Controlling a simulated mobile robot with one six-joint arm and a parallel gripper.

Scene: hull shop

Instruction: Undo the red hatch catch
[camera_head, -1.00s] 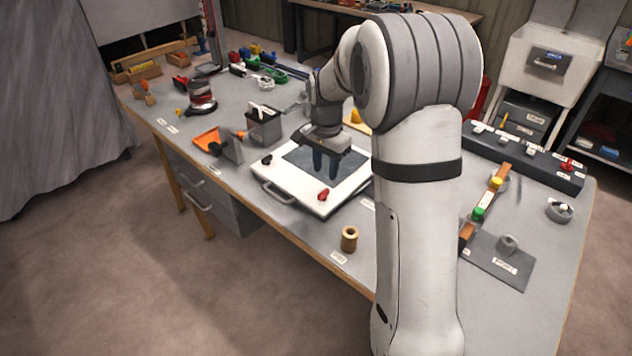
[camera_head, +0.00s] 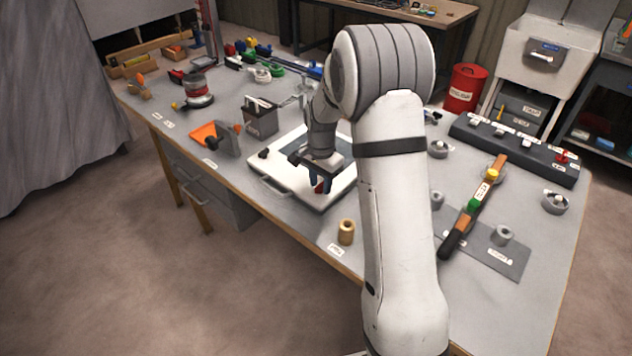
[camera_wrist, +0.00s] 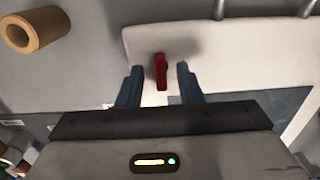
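The hatch (camera_head: 270,187) is a white frame around a dark pane, lying on the workbench in the head view. The red catch (camera_wrist: 160,71) shows in the wrist view on the white frame, between my two blue fingers, with a gap on each side. My gripper (camera_wrist: 157,82) is open around it; I cannot tell how far above the frame the fingertips are. In the head view my gripper (camera_head: 320,185) is over the hatch's near right corner and mostly covers the red catch. A black catch (camera_head: 263,153) sits at the hatch's left corner.
A tan ring (camera_head: 346,232) stands on the bench in front of the hatch, also at upper left in the wrist view (camera_wrist: 36,30). A dark box (camera_head: 261,118) and an orange piece (camera_head: 204,134) stand left of the hatch. A level-like bar (camera_head: 474,205) lies to the right.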

